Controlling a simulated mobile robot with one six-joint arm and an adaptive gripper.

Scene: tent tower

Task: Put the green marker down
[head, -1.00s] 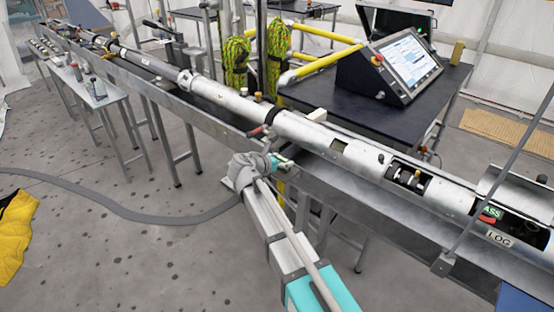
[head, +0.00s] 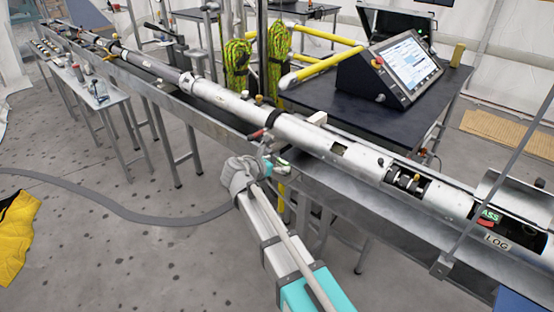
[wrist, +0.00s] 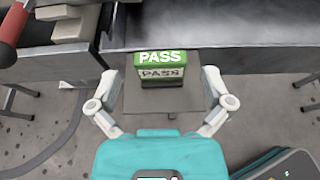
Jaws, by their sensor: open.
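The green marker (wrist: 160,58), a small block with white PASS lettering, stands upright on a small grey plate (wrist: 165,98) beside the long metal trough in the wrist view. My gripper (wrist: 161,82) is open, with one finger on each side of the marker and a clear gap on both sides. In the head view my gripper (head: 270,158) is at the near edge of the trough, and the marker there is small and mostly hidden. Another green PASS sign (head: 490,215) shows in the tool's opening at the right.
A long silver tube (head: 300,132) lies along the trough (head: 380,205). A red-handled part (wrist: 12,28) is at the upper left of the wrist view. A dark table (head: 420,100) with a screen unit (head: 408,62) stands behind. A grey hose (head: 130,215) crosses the floor.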

